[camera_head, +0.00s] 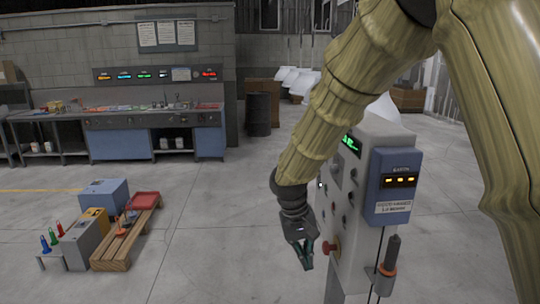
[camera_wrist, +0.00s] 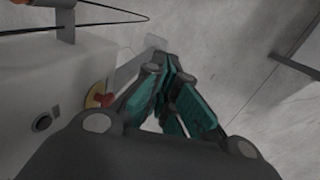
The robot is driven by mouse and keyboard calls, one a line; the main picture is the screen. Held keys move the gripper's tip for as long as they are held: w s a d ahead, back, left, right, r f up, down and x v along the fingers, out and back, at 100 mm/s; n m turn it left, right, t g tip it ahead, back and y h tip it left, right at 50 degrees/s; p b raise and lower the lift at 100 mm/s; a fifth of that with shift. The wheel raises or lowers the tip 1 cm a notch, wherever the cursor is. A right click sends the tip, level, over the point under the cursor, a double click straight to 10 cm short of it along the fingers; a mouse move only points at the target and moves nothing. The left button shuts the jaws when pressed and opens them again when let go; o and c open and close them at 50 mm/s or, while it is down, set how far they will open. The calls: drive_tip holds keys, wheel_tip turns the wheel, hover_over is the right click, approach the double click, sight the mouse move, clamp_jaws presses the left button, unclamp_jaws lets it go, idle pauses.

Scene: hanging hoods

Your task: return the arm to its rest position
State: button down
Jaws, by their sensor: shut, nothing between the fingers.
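My gripper (camera_head: 304,256) hangs at the end of my arm, in front of the left part of the grey control cabinet (camera_head: 352,245) in the head view. Its teal fingers point downward, and nothing is between them. In the wrist view the fingers of my gripper (camera_wrist: 172,72) meet at their tips over the concrete floor. The cabinet (camera_wrist: 40,95) fills the left of the wrist view. A red knob on a yellow disc (camera_wrist: 98,100) shows beside the left finger; I cannot tell whether they touch. The same red knob (camera_head: 330,248) is just right of my gripper in the head view.
A wooden pallet (camera_head: 120,245) with boxes and a red tray lies at left. A long workbench (camera_head: 150,138) and a black barrel (camera_head: 258,113) stand behind. The floor between is clear.

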drive_tip(key=s+d+f+y, duration=0.15)
drive_tip(key=s+f, duration=0.35)
drive_tip(key=f, duration=0.5)
drive_tip(key=s+d+f+y+b, duration=0.15)
drive_tip(key=s+f, duration=0.35)
drive_tip(key=f, duration=0.6)
drive_tip(key=s+d+f+y+p, duration=0.15)
drive_tip(key=s+f, duration=0.35)
drive_tip(key=f, duration=0.5)
drive_tip(key=s+d+f, duration=0.3)
drive_tip(key=s+f, duration=0.1)
drive_tip(key=s, duration=0.3)
drive_tip(key=s+d+f+m+h+b, duration=0.1)
drive_tip(key=s+d+f, duration=0.2)
drive_tip(key=s, duration=0.4)
drive_tip(key=s+d+f+h+b, duration=0.1)
drive_tip(key=s+d+f, duration=0.2)
drive_tip(key=s+f, duration=0.2)
drive_tip(key=s, duration=0.3)
drive_tip(key=shift+f+m, duration=0.3)
drive_tip(key=shift+f, duration=0.05)
